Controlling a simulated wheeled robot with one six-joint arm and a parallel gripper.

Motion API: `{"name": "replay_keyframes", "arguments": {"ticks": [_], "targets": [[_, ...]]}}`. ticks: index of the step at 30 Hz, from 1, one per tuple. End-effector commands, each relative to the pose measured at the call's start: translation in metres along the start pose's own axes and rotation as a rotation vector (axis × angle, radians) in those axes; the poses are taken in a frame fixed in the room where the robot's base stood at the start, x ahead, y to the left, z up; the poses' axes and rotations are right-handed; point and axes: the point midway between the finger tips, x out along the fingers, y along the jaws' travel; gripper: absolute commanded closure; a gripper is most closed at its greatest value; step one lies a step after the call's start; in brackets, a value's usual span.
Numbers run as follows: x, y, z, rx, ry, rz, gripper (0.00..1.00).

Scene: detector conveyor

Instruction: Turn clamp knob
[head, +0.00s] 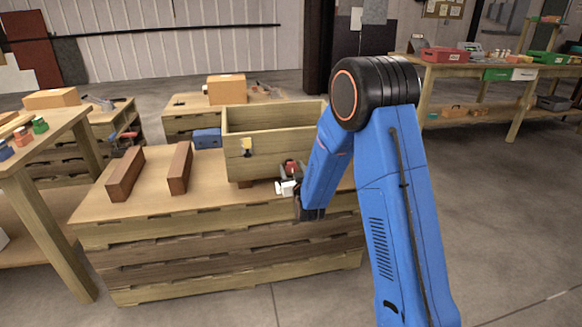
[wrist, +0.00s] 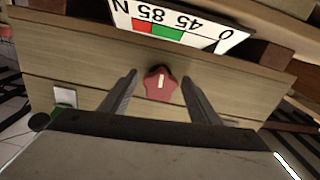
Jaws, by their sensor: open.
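The red clamp knob (wrist: 160,83), star-shaped with a pale stripe, is on a wooden face in the wrist view. In the head view it shows as a small red spot (head: 291,168) at the lower right front of a wooden box (head: 268,161). My gripper (wrist: 159,77) is open, with one finger on each side of the knob and visible gaps between. A white scale plate (wrist: 180,24) with red and green bands and a dark pointer appears upside down beyond the knob.
The box stands on a wooden bench (head: 135,213). Two brown blocks (head: 126,174) and (head: 180,168) and a blue item (head: 207,138) lie to its left. A small pale tag (head: 246,147) is on the box front. Open floor (head: 500,220) lies to the right.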

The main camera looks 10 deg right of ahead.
Motion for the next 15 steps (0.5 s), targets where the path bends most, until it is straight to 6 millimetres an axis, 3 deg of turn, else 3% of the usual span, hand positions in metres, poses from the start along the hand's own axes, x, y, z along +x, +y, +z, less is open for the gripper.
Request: {"name": "replay_keyframes", "arguments": {"ticks": [8,13,15], "targets": [[-0.0002,0.0,0.0,0.0,0.0,0.0,0.44],[-0.0001,0.0,0.0001,0.0,0.0,0.0,0.85],[-0.0001,0.0,0.0,0.0,0.0,0.0,0.85]]}}
